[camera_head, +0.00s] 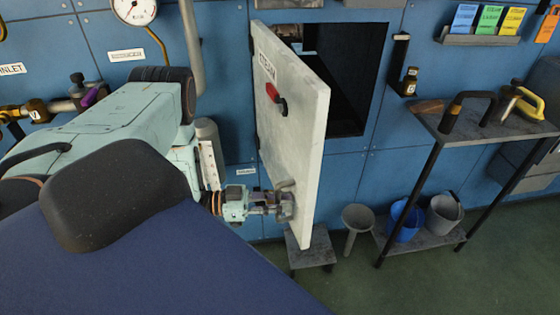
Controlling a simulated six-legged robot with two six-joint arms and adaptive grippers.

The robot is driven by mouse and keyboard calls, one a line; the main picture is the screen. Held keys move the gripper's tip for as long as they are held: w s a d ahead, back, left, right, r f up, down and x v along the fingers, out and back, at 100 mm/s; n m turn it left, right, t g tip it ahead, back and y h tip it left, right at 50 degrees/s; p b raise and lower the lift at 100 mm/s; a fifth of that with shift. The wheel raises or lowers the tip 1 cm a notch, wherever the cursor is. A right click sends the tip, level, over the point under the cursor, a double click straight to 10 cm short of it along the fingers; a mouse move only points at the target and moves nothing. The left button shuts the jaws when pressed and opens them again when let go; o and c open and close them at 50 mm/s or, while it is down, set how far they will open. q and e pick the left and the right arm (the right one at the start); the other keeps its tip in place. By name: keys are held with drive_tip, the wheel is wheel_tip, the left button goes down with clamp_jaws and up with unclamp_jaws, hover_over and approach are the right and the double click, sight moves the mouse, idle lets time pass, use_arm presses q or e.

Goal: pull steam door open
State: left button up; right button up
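The steam door (295,130) is a pale grey panel labelled STEAM, hinged at its left side. It stands swung well out from the blue wall, with a dark opening (355,75) showing behind it. A red-knobbed latch (276,98) sits on its upper face. A small metal handle (287,187) is low on the door. My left gripper (278,205) is at this handle and looks closed around it, though the fingertips are small and partly hidden. My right gripper is not in view.
A metal shelf stand (485,125) on the right holds tools on top and two buckets (405,220) below. A grey stool (310,250) and a funnel-shaped stand (357,220) are on the floor behind the door. Green floor (430,285) is clear at the lower right.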

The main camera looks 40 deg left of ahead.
use_arm(q)
drive_tip(key=v, duration=1.2)
idle(0.4)
